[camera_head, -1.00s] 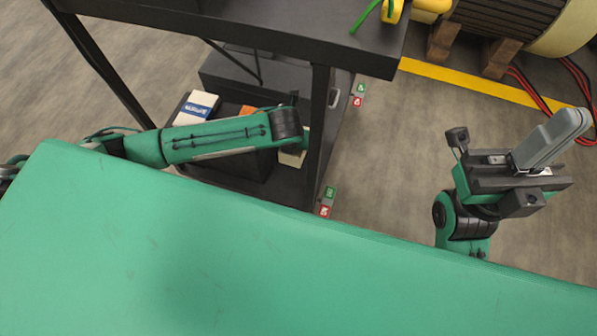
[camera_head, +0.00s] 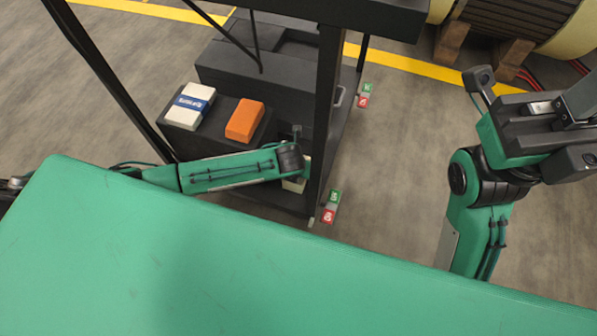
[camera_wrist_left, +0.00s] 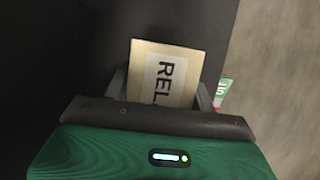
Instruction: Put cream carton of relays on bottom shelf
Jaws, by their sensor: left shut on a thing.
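The cream carton of relays (camera_wrist_left: 166,72), with a white label reading "REL", is between the fingers of my left gripper (camera_wrist_left: 162,92) in the left wrist view. In the head view, a small pale part of the carton (camera_head: 294,185) shows below the end of my left arm, beside a dark post. The dark rack's bottom shelf (camera_head: 268,200) is around and below it. I cannot tell whether the carton touches the shelf. My right gripper (camera_head: 540,125) is at the far right, away from the rack; its fingers do not show clearly.
A white-and-blue box (camera_head: 190,106) and an orange box (camera_head: 245,120) sit on a dark surface left of my left gripper. Dark posts and the rack's upper shelf (camera_head: 370,12) hem in the left arm. Red and green tags (camera_head: 331,206) are at the rack's right side. Floor lies clear between rack and right arm.

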